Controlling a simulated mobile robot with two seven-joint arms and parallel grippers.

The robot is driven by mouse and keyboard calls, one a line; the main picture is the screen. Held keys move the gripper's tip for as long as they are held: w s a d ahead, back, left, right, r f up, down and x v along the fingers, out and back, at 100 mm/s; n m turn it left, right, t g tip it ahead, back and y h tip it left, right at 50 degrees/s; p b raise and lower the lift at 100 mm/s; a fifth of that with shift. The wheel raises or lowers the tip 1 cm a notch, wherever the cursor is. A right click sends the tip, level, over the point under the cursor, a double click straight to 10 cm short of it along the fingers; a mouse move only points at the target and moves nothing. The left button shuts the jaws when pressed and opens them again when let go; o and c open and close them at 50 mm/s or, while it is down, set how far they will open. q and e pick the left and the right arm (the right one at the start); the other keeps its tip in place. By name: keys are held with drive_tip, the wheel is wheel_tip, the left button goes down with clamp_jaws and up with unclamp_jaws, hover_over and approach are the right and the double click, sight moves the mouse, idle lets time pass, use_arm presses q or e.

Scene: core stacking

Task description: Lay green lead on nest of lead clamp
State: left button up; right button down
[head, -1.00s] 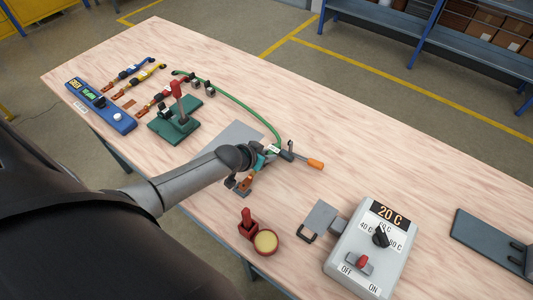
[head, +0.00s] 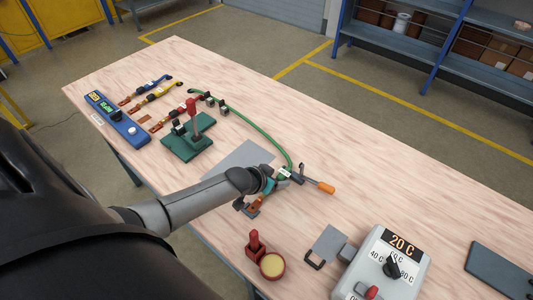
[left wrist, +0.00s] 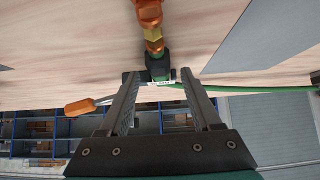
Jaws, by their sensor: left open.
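The green lead (head: 250,116) curves across the table from the back left to my left gripper (head: 272,182). In the left wrist view my left gripper (left wrist: 160,74) is open, with its two fingers apart on either side of the lead's dark green end sleeve (left wrist: 158,66). A yellow band and a copper lug (left wrist: 149,12) extend beyond the sleeve. The lead clamp, with its orange handle (head: 326,187), is just right of the gripper. The handle also shows in the left wrist view (left wrist: 79,107). The gripper partly hides the clamp and its nest. My right gripper is not in view.
A green fixture with a red handle (head: 192,105), a blue meter (head: 117,120) and other leads (head: 158,92) are at the left. A red stamp (head: 255,245), a yellow pad (head: 272,265) and a grey dial box (head: 385,262) stand near the front.

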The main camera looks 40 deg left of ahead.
use_arm(q)
drive_tip(key=p+v, duration=0.3)
drive_tip(key=v, duration=1.1)
drive_tip(key=shift+s+r+p, duration=0.25)
drive_tip(key=shift+r+p, duration=0.05)
drive_tip(key=shift+p, duration=0.05)
idle(0.3)
